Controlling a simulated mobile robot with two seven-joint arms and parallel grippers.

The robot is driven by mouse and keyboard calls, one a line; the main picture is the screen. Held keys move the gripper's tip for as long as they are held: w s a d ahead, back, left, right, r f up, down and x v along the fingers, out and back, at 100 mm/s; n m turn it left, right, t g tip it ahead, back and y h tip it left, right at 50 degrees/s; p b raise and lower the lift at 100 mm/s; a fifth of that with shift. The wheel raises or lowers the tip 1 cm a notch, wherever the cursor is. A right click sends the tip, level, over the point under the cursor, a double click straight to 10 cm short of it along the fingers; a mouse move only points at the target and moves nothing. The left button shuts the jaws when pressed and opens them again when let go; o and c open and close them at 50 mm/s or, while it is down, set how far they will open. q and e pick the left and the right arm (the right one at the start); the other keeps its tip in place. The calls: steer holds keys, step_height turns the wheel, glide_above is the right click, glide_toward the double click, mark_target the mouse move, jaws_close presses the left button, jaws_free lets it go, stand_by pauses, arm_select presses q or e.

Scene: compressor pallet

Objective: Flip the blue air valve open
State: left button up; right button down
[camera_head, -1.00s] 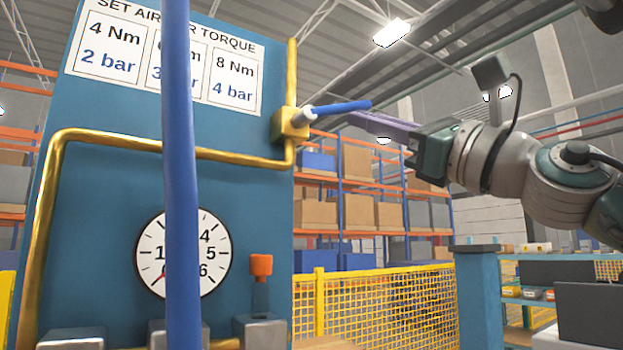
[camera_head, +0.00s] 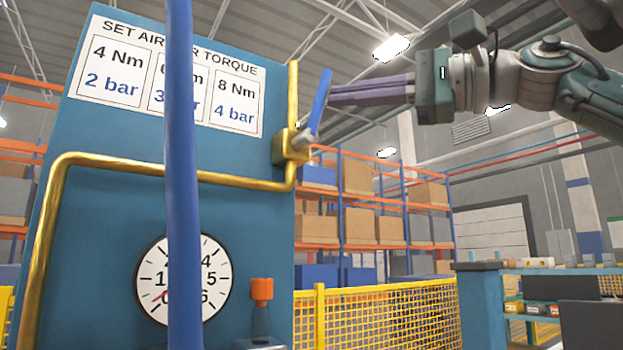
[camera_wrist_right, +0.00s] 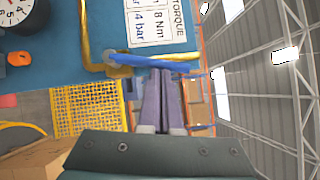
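The air valve has a brass body (camera_head: 291,147) on the right edge of the blue panel. Its blue handle (camera_head: 320,98) points steeply up, tilted slightly right. My right gripper (camera_head: 332,93) comes in from the right with its purple fingers together, tips at the handle's right side. In the right wrist view, the blue handle (camera_wrist_right: 182,65) runs across just beyond the fingertips (camera_wrist_right: 160,72). The fingers look shut with nothing between them; the handle seems to touch the tips, not sit in the grip. My left gripper is out of view.
A blue hose (camera_head: 181,200) hangs in front of the panel (camera_head: 110,225), partly covering the pressure gauge (camera_head: 210,275) and torque sign (camera_head: 118,60). A brass pipe (camera_head: 100,160) runs to the valve. Yellow mesh fencing (camera_head: 380,315) and shelving stand behind. Space right of the valve is open.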

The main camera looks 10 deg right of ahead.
steer(key=shift+s+a+r+n+g+p, duration=0.25)
steer(key=shift+a+r+n+p, duration=0.2)
steer(key=shift+a+n+p, duration=0.3)
stand_by(0.4)
